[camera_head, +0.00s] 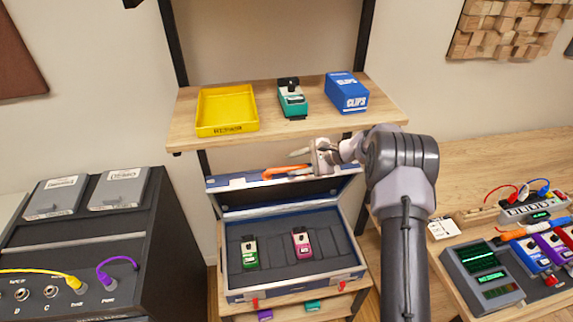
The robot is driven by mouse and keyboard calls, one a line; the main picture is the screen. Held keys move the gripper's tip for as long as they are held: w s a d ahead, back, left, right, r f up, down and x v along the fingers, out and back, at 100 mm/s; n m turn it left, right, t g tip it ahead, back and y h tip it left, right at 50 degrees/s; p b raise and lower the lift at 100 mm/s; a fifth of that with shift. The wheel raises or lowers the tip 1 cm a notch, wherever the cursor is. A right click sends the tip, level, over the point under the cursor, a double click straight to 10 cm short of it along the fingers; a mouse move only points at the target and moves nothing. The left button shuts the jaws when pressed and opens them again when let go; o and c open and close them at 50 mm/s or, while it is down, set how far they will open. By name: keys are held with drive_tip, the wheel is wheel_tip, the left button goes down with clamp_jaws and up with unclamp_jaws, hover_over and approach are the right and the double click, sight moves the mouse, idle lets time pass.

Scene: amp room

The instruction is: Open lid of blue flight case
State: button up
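The blue flight case (296,294) sits on a lower wooden shelf. Its lid (238,181) is raised at the back, and the dark interior shows. A green pedal (249,252) and a magenta pedal (301,243) stand in the dark insert. Red latches (255,304) show at the case's front. An orange piece (284,172) lies along the lid's upper edge; I cannot tell whether it is a handle. My gripper (302,157) is at the lid's upper edge, near its right half. I cannot tell whether it touches the lid, or how far its fingers are apart.
A wooden shelf (275,133) above the case holds a yellow tray (202,125), a teal pedal (291,97) and a blue CLIPS box (347,92). A dark cabinet (142,223) stands at left. A wooden bench (470,166) with devices and cables stands at right.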

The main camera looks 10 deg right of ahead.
drive_tip(key=s+d+p, duration=0.1)
drive_tip(key=s+d, duration=0.6)
drive_tip(key=d, duration=0.4)
drive_tip(key=shift+r, duration=0.3)
